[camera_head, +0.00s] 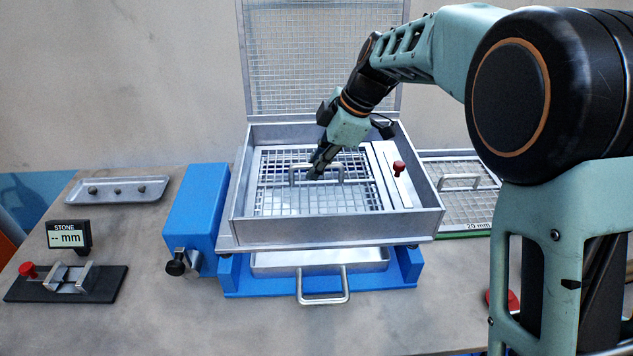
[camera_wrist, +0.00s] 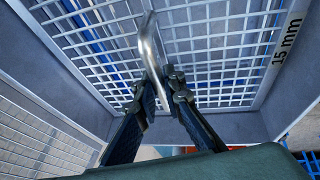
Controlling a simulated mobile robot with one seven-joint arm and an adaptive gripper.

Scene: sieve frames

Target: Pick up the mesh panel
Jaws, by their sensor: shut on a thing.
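The mesh panel (camera_head: 278,200) is a square silver grid lying inside the grey metal box frame (camera_head: 300,232). It has an arched metal handle across its middle. My gripper (camera_head: 318,168) reaches down into the box and is shut on the handle. In the wrist view my gripper (camera_wrist: 162,88) has its two dark fingers close together at the curved handle (camera_wrist: 148,45). The panel's grid (camera_wrist: 205,45) fills the background there, with a "15 mm" label at right. I cannot tell whether the panel is lifted off its seat.
A red-knobbed clamp bar (camera_head: 393,178) lies along the box's right side. A mesh lid (camera_head: 318,60) stands upright behind. A second panel marked 20 mm (camera_head: 465,190) lies at right. A handled drawer (camera_head: 325,262) sits below. A stone tray (camera_head: 118,190) and gauge (camera_head: 70,278) are left.

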